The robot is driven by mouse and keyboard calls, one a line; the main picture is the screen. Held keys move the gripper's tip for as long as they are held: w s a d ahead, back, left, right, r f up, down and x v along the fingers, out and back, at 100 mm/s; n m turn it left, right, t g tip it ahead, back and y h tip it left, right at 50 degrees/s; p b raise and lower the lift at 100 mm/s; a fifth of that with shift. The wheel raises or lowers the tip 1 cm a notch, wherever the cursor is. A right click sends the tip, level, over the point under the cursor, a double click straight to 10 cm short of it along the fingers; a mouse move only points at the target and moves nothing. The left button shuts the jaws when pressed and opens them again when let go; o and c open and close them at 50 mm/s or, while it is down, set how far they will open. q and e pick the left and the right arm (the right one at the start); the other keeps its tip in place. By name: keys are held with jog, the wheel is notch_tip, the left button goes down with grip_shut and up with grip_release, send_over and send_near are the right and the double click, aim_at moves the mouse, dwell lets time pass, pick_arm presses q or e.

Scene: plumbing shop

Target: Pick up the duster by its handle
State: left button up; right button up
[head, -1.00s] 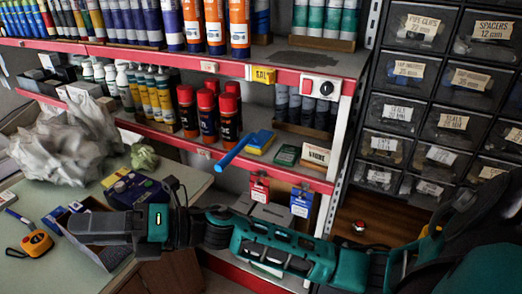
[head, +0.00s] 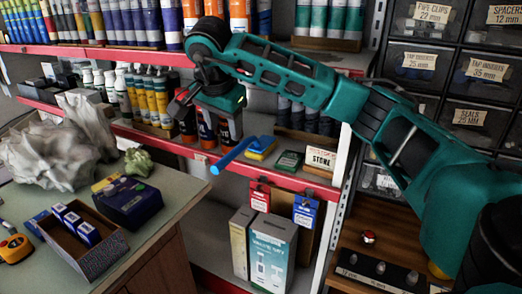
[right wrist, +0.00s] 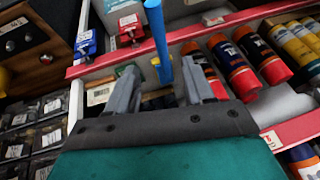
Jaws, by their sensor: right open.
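The duster has a blue handle (head: 233,156) that sticks out over the red front edge of the middle shelf. In the head view its handle end points down and left. My right gripper (head: 182,100) is above and left of the handle, in front of the red-capped cans. In the right wrist view, the two fingers of my right gripper (right wrist: 161,72) are apart. The blue handle (right wrist: 156,28) runs from the top edge down toward the gap between them. I cannot tell how far beyond the fingertips it lies. My left gripper is not in view.
Red-capped cans (head: 207,130) stand left of the duster, close to my right gripper. A green box (head: 289,160) and a labelled box (head: 319,158) are on its right. Red and blue packs (head: 304,211) hang below. The counter (head: 165,190) holds a box tray (head: 92,262).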

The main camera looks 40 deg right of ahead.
aim_at(228, 155)
jog(key=b+x, duration=0.1)
jog(key=x, duration=0.5)
jog(key=shift+f, duration=0.1)
jog(key=shift+w+d+f, duration=0.15)
jog(key=shift+d+f, duration=0.05)
jog(key=shift+f, duration=0.35)
jog(key=shift+w+f, duration=0.15)
jog(key=shift+f, duration=0.4)
jog(key=b+x, duration=0.1)
jog(key=x, duration=0.3)
jog(key=shift+a+f, duration=0.15)
grip_shut()
